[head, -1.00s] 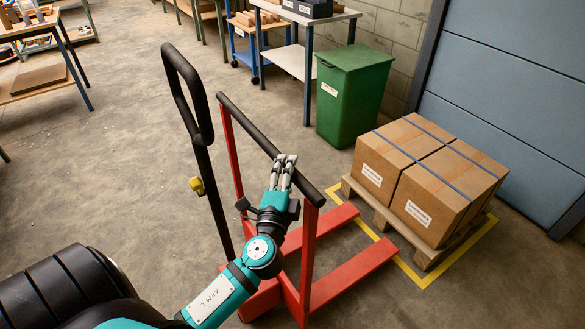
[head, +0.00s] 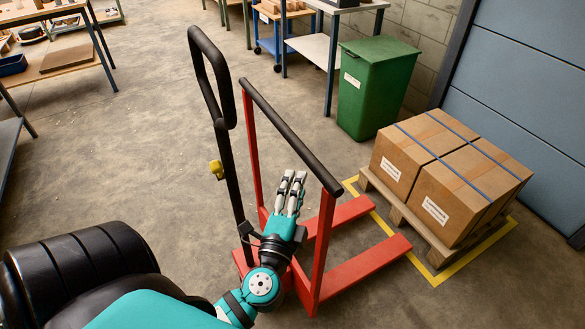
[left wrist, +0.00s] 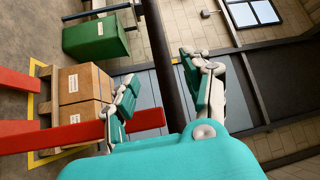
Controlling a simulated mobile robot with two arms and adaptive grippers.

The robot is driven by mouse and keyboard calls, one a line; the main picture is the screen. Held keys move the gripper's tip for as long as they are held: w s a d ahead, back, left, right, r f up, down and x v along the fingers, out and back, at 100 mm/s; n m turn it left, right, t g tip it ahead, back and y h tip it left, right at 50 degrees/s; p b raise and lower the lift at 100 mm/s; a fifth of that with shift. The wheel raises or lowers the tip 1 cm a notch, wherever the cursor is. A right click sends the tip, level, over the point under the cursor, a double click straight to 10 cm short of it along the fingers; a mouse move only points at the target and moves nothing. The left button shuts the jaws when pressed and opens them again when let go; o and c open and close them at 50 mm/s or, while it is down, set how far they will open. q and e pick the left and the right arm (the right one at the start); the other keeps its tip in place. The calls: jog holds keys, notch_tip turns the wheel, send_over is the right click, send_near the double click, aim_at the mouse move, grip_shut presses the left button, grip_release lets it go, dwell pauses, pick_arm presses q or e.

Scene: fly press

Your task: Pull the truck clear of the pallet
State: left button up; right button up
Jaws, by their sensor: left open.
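The truck has a red frame with two red forks (head: 362,265) low over the floor and a black crossbar (head: 290,134) on top. A taller black loop handle (head: 213,75) stands at its left. The fork tips show on the floor side of the pallet (head: 398,214), close to the yellow floor line. My left gripper (head: 291,178) is open and empty, fingers up, just below the crossbar in the head view. In the left wrist view the crossbar (left wrist: 168,50) passes between the open fingers in the picture; contact cannot be told. My right gripper is not in view.
Two strapped cardboard boxes (head: 420,150) sit on the pallet inside yellow floor tape (head: 441,278). A green bin (head: 378,90) stands behind, near a table (head: 322,50). A blue shutter (head: 530,90) is at the right. The floor left of the truck is clear.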

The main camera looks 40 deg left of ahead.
pick_arm(q)
jog(key=shift+v, duration=1.6)
jog(key=s+d+f+n+g+h, duration=0.1)
jog(key=s+f+g+h, duration=0.15)
jog(key=f, duration=1.05)
jog(key=s+d+f+g+h, duration=0.15)
jog(key=f+g, duration=0.25)
jog(key=f, duration=0.8)
jog(key=s+d+f+n+g+h, duration=0.1)
jog(key=s+f+g, duration=0.15)
jog(key=f, duration=1.05)
jog(key=s+f+n+g+h, duration=0.1)
jog(key=s+f+n+g, duration=0.2)
jog(key=s+f, duration=0.7)
jog(key=s+d+f+n+g+h, duration=0.1)
jog(key=s+f+n+g, duration=0.3)
jog(key=s+f, duration=0.6)
jog(key=s+g, duration=0.1)
jog(key=s, duration=0.3)
jog(key=shift+s+d+h, duration=0.25)
jog(key=shift+s+h, duration=0.05)
jog(key=shift+s, duration=0.1)
